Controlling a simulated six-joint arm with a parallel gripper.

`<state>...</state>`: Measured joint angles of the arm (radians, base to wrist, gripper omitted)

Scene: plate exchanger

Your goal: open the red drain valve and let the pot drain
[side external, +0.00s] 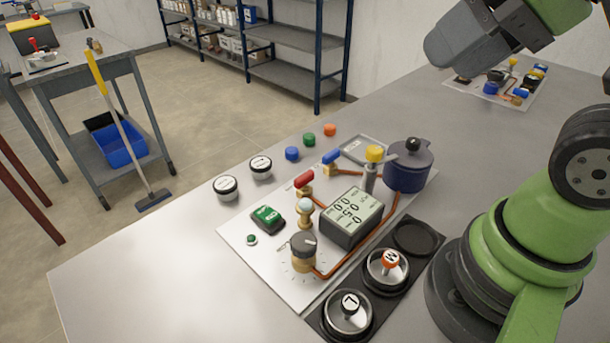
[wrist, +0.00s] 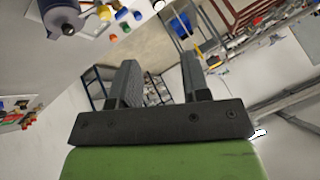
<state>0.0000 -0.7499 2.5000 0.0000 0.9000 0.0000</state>
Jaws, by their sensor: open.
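The red valve handle (side external: 304,180) sits on a brass fitting on the white panel (side external: 245,265), left of the grey display box (side external: 352,215). A blue-handled valve (side external: 331,157) stands behind it, near the dark blue lidded pot (side external: 405,168). The pot also shows at the upper left of the wrist view (wrist: 62,16). My gripper (wrist: 162,72) is open and empty, its two dark fingers apart in the wrist view. It is high above the bench, away from the panel. Whether the pot holds liquid is hidden by its lid.
A yellow-topped post (side external: 374,154) stands beside the pot. A black tray (side external: 415,236) with two lettered weights lines the panel's near side. A dark knob (side external: 303,246) and green switch (side external: 267,217) are on the panel. Coloured caps and two white-topped round pieces lie behind. The bench's left front is clear.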

